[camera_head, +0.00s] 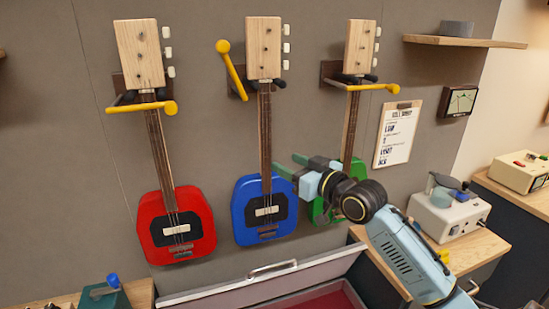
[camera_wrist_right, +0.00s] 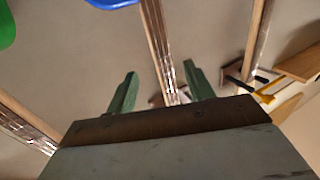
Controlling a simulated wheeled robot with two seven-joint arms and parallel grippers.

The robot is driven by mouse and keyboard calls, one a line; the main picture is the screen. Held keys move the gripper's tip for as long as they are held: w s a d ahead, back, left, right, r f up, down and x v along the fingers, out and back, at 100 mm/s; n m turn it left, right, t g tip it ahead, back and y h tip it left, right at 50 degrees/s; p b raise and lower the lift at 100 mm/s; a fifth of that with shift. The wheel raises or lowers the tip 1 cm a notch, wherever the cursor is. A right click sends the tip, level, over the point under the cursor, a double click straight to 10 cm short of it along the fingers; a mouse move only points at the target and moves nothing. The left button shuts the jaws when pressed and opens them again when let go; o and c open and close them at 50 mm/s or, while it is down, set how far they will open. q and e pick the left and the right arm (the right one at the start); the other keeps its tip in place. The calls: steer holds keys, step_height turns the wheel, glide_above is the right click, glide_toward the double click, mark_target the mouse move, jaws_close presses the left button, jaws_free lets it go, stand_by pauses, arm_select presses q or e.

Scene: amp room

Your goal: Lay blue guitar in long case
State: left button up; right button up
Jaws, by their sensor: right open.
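The blue guitar (camera_head: 265,210) hangs upright on the wall between a red and a green one. Its yellow latch bar (camera_head: 231,69) is tilted up, clear of the neck. My right gripper (camera_head: 291,166) is open at the lower neck, just right of it in the head view. In the right wrist view the blue guitar's neck (camera_wrist_right: 158,45) runs between the two green fingers; contact cannot be told. The long case (camera_head: 318,300) lies open below, with a red lining; only its upper part shows. My left gripper is out of view.
The red guitar (camera_head: 176,225) and the green guitar (camera_head: 349,145) hang close on either side, their yellow bars level across the necks. My right arm partly covers the green one. The case's raised lid edge (camera_head: 215,291) and handle (camera_head: 272,268) stand below the guitars.

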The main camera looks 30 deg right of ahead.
mark_target(268, 140)
steer(key=shift+w+a, duration=0.2)
steer(key=shift+w, duration=1.1)
steer(key=shift+w+a, duration=0.25)
steer(key=shift+w, duration=1.05)
steer(key=shift+w+a, duration=0.2)
steer(key=shift+w, duration=1.1)
steer(key=shift+c, duration=0.4)
jaws_close()
steer(key=shift+r, duration=0.3)
steer(key=shift+d+r+p, duration=0.1)
steer(key=shift+r+p, duration=1.4)
steer(key=shift+p, duration=0.1)
